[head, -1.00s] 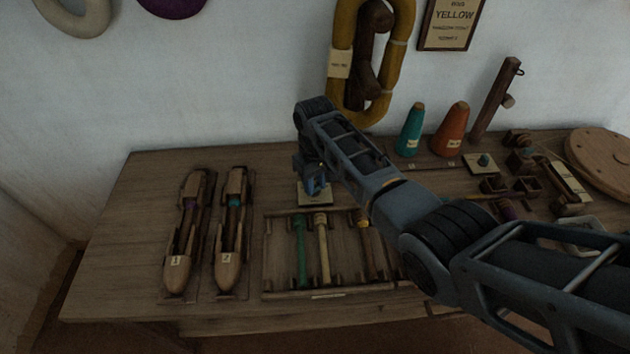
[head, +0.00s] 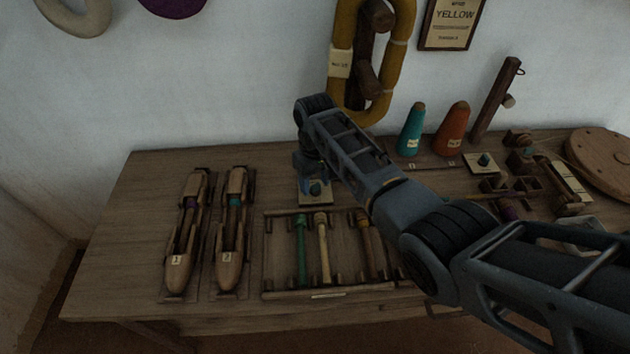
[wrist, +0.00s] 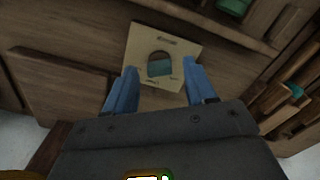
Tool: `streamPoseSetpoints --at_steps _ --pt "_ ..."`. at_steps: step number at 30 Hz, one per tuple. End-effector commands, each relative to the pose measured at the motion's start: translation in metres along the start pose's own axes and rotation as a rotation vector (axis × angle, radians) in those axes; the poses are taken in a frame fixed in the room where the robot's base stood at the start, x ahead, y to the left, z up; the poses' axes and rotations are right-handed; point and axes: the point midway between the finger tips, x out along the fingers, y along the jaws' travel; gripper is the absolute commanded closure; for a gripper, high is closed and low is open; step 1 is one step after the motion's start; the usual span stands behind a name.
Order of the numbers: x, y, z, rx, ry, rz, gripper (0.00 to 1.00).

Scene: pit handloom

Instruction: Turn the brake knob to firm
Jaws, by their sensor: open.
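A small pale plate (head: 315,199) with a teal knob (head: 316,188) lies on the table behind the rack of bobbins. My gripper (head: 312,178) is at this knob, pointing down, and partly hides the plate. In the wrist view the pale plate (wrist: 139,41) shows ahead of my open blue fingers (wrist: 160,75). The teal knob (wrist: 160,67) appears between the fingertips, with a dark ring around its upper side. I cannot tell whether the fingers touch it, or read the plate's small dark marks.
Two wooden shuttles (head: 178,255) lie at the left. A rack (head: 270,284) of coloured bobbins is in front of the knob. My arm crosses above the table's right half.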

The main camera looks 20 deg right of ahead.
Motion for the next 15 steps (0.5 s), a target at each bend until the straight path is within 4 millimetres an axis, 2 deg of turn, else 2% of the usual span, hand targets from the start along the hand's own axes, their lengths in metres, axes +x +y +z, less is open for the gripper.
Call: streamPoseSetpoints --at_steps 9,15 --pt "-0.051 0.0 -0.001 0.001 0.004 0.0 0.45" --pt "-0.069 0.0 0.0 0.001 0.001 0.0 0.45"
